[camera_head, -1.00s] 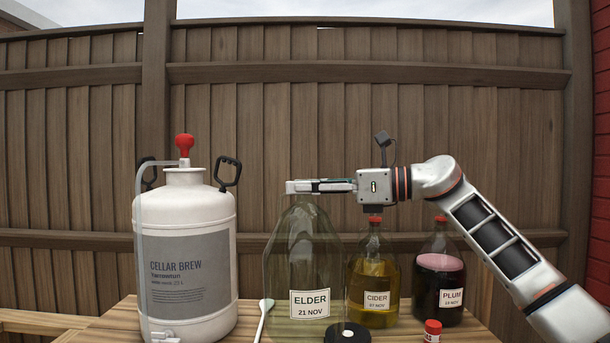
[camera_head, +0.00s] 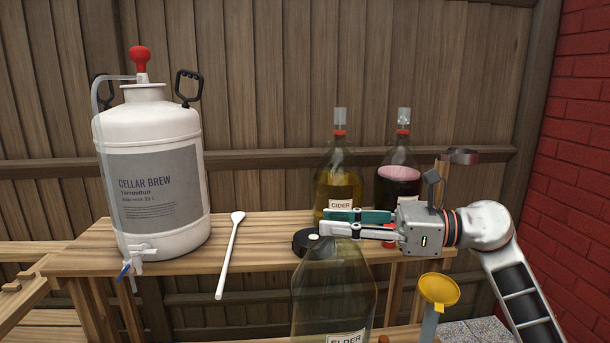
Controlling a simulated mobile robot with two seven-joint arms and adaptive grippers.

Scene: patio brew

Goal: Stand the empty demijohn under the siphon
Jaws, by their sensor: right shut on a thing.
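The empty clear demijohn labelled ELDER (camera_head: 333,285) is at the lower middle, in front of the table's near edge. Its base is out of the picture. My right gripper (camera_head: 328,224) is shut on the top of the demijohn, its fingers hiding the neck. The white CELLAR BREW vessel (camera_head: 150,130) stands at the left of the table, with a red knob (camera_head: 140,56) on top. A clear siphon hose (camera_head: 97,120) runs down its left side. My left gripper is out of view.
A white spoon (camera_head: 230,255) lies on the wooden table (camera_head: 185,285) right of the vessel. A black round object (camera_head: 303,243) sits behind the demijohn. CIDER (camera_head: 335,185) and PLUM (camera_head: 395,182) bottles stand behind. A yellow funnel (camera_head: 438,290) is at lower right.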

